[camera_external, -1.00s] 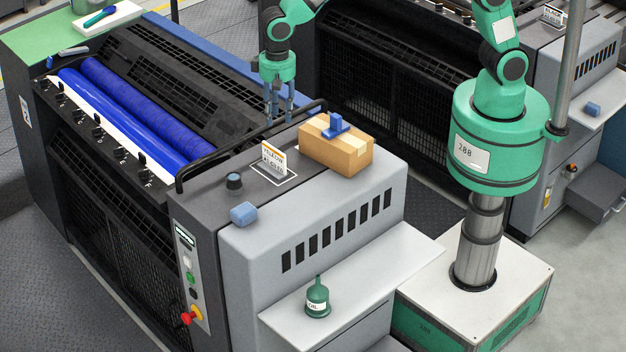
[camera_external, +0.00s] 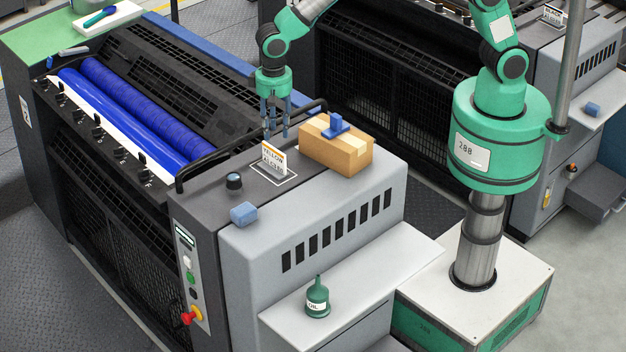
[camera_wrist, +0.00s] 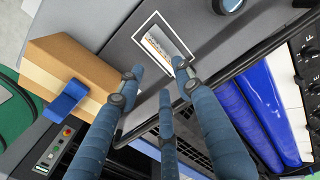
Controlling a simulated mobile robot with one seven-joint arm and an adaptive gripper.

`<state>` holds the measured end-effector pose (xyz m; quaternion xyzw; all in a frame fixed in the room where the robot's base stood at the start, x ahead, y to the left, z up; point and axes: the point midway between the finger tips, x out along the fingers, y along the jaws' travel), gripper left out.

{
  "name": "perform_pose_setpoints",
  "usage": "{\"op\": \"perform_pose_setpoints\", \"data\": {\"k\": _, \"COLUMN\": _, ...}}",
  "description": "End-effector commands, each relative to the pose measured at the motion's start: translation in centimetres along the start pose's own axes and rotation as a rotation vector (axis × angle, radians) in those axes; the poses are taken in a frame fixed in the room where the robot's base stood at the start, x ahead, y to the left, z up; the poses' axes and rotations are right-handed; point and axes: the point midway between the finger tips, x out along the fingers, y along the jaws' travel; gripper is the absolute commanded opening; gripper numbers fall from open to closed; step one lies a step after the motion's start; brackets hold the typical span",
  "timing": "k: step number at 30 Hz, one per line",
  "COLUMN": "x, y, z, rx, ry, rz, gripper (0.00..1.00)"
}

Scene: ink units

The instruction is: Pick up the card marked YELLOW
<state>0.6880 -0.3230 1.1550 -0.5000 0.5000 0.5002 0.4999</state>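The card marked YELLOW (camera_external: 273,158) stands upright on the dark top of the near press, in a white outlined rectangle. It is white with an orange top edge. In the wrist view the card (camera_wrist: 163,44) is seen nearly from above, inside the outline and beyond the fingertips. My gripper (camera_external: 275,133) is open, with three blue-grey fingers pointing down, just above and behind the card. In the wrist view my gripper (camera_wrist: 160,78) has its fingers spread with nothing between them.
A cardboard box (camera_external: 336,151) with a blue object (camera_external: 336,125) on top stands close right of the card. A dark knob (camera_external: 234,181) and a blue block (camera_external: 243,214) are to its left and front. A black rail (camera_external: 228,150) runs behind. A green oil bottle (camera_external: 317,299) stands on the lower shelf.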

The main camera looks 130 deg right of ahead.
Motion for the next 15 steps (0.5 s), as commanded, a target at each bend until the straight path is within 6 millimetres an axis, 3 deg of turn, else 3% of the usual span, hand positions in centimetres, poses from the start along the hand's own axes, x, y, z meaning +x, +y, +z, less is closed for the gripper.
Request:
{"op": "perform_pose_setpoints", "data": {"k": 7, "x": 3.3, "y": 0.0, "z": 0.0, "rx": 0.000, "ry": 0.000, "rz": 0.001, "gripper": 0.35}}
{"op": "perform_pose_setpoints", "data": {"k": 15, "x": 4.1, "y": 0.0, "z": 0.0, "rx": 0.000, "ry": 0.000, "rz": -0.001, "gripper": 0.35}}
